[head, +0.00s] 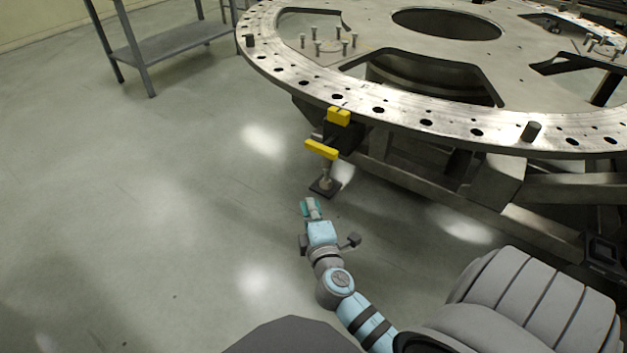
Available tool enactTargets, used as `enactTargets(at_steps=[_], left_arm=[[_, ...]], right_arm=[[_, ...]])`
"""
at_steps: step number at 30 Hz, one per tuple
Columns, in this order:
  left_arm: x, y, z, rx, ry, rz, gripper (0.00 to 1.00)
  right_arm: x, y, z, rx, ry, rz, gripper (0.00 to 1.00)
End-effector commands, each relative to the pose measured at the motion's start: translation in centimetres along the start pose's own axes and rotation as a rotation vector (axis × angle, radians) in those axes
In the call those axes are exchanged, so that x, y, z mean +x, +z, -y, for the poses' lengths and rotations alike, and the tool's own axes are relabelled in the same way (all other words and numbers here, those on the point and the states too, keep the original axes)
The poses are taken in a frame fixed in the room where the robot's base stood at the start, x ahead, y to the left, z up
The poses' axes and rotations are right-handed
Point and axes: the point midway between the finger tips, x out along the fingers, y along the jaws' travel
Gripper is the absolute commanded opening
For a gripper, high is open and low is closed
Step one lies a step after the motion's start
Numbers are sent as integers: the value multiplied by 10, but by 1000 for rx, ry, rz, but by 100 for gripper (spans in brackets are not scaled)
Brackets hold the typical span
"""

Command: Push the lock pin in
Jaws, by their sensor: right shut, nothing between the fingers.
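The lock pin assembly sits at the near rim of the round turret plate (402,114). It shows a yellow block (339,116) at the rim and a yellow bar (321,150) lower and slightly left, with a dark bracket (345,138) beside them. How deep the pin sits cannot be made out. My right gripper (309,204) is shut and empty. It appears below the yellow bar in the picture, apart from it, pointing up toward it. My left gripper is not in view.
A stand foot (325,187) rests on the floor between the gripper and the yellow bar in the picture. Metal frame beams (420,187) run under the plate. A grey shelf (175,43) stands at the back left. The floor at left is clear.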

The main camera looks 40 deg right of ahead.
Motion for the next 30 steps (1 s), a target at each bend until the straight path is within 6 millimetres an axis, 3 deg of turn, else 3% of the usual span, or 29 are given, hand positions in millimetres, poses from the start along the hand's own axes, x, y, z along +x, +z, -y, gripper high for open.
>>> enactTargets(at_steps=[1,5,16,20,30], left_arm=[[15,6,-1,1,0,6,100],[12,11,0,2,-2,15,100],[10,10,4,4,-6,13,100],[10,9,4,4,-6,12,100],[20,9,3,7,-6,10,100]], right_arm=[[1,1,-10,-23,61,9,0],[-2,1,-36,-50,119,22,0],[7,0,-39,-48,118,19,0],[27,1,-42,-48,119,19,0],[100,2,-49,-47,118,19,0]])
